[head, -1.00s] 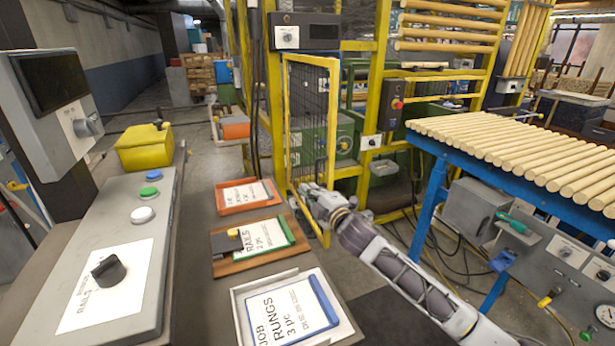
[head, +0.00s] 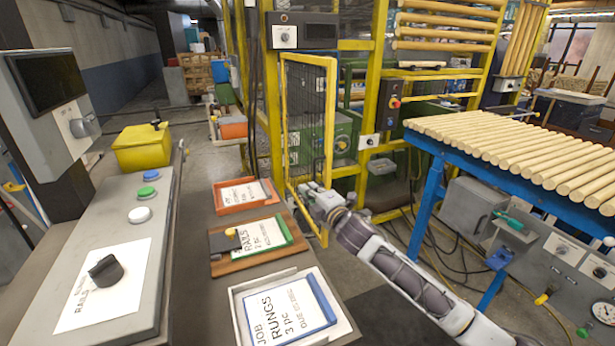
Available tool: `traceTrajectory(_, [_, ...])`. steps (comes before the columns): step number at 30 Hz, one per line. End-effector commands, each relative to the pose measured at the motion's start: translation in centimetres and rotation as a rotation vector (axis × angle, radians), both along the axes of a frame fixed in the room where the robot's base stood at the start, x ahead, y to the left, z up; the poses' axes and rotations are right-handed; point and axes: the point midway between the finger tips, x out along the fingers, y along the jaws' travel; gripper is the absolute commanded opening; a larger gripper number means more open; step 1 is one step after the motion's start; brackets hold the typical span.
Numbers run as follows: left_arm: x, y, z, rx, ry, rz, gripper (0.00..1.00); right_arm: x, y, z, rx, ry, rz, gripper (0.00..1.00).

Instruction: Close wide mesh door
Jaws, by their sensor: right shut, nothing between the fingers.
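The wide mesh door (head: 308,125) has a yellow frame with dark mesh and stands ajar, swung out from the yellow machine frame. My right gripper (head: 304,189) is shut with nothing between its fingers. It is at the lower part of the door's frame, overlapping it in view; I cannot tell for sure whether it touches. My right arm reaches in from the lower right. My left gripper does not show.
A bench on the left holds trays with job cards (head: 284,310) and a grey control panel (head: 120,260) with buttons and a knob. A blue-framed table of wooden dowels (head: 520,150) stands on the right. A yellow box (head: 142,150) sits at the back left.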

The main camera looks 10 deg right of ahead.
Motion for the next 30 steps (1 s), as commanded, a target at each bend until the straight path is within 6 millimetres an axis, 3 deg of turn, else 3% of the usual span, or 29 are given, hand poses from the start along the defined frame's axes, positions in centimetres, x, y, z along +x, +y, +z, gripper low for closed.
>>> traceTrajectory(13, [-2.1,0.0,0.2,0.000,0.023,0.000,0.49,3.0,0.9,0.1,0.002,0.000,0.000,0.00])
traceTrajectory(30, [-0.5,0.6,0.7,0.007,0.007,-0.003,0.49,7.6,2.4,0.1,0.002,0.001,0.000,0.00])
